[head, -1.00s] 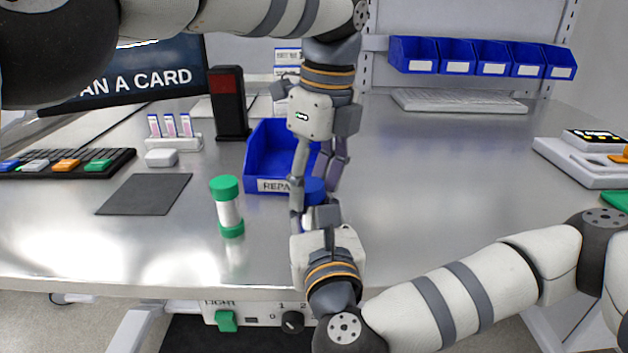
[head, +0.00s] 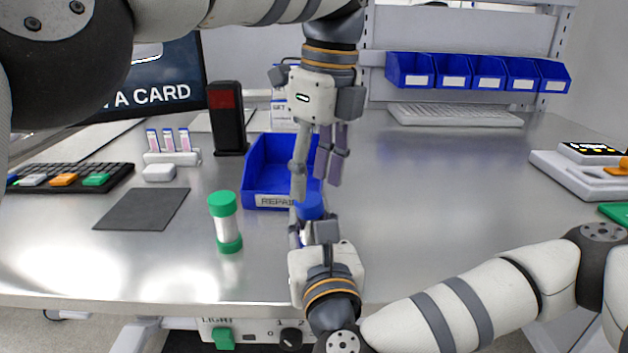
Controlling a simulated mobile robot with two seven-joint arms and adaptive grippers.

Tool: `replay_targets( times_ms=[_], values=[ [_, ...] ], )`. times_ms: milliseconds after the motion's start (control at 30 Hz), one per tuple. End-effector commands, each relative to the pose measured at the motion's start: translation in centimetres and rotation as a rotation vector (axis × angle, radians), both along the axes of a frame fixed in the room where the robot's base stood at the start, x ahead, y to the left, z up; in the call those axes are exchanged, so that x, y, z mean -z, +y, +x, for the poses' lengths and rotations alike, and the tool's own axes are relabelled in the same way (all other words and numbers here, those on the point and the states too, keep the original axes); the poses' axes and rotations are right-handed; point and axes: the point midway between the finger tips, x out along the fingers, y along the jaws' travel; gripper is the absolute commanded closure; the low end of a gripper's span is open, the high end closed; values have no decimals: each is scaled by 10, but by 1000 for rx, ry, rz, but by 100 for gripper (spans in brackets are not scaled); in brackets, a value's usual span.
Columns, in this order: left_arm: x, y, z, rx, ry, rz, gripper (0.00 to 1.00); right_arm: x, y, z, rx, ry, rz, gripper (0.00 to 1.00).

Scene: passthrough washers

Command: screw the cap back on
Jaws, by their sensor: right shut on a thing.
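A blue cap (head: 309,206) sits at the top of a small container (head: 306,238), which is mostly hidden. I cannot tell how tightly the cap is seated. My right gripper (head: 309,232) is shut on this container and holds it near the table's front edge. My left gripper (head: 317,186) points down above the cap. Its fingers are spread, with a gap between them and nothing held. Its left finger reaches close to the cap; I cannot tell if it touches.
A white tube with green ends (head: 226,224) stands upright to the left. A blue bin labelled REPAIR (head: 262,172) is just behind the grippers. A dark mat (head: 142,209) and a keypad (head: 70,177) lie left. The table's right middle is clear.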

Motion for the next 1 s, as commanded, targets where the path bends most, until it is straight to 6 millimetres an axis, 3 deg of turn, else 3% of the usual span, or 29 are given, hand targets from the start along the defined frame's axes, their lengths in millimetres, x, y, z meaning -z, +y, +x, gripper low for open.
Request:
replay_targets(
  times_ms=[67,200,233,1000],
  values=[
    [0,0,0,0,-1,-1,53,0,0,0,-1,0,0,100],
    [0,0,0,0,-1,-1,85,0,0,0,-1,0,0,100],
    [0,0,0,0,-2,-1,87,0,0,0,-1,0,0,100],
    [14,2,1,0,-2,0,87,0,0,0,-1,1,0,100]
  ],
)
